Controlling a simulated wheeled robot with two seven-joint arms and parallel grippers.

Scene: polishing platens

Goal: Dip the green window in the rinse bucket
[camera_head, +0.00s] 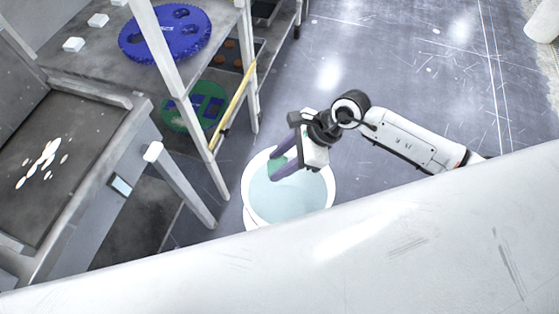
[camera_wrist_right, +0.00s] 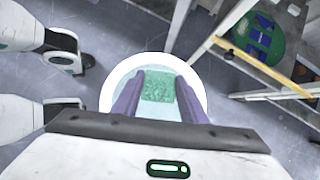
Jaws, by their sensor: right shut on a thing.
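The green window (camera_wrist_right: 158,86) is a small green piece between the purple fingers of my right gripper (camera_wrist_right: 158,98) in the right wrist view. In the head view, my right gripper (camera_head: 280,168) is shut on it and points down over the white rinse bucket (camera_head: 329,197), which holds pale blue water. A bit of the green window (camera_head: 277,163) shows between the fingers there. The rinse bucket also shows in the wrist view (camera_wrist_right: 106,98) behind the window. I cannot tell whether the window touches the water. My left gripper is not in view.
A shelf rack left of the bucket holds a blue platen (camera_head: 165,35) on top and a green platen (camera_head: 190,108) lower down. A yellow bar (camera_head: 232,103) runs along the rack. A grey workbench (camera_head: 75,165) stands at far left. Open floor lies at the upper right.

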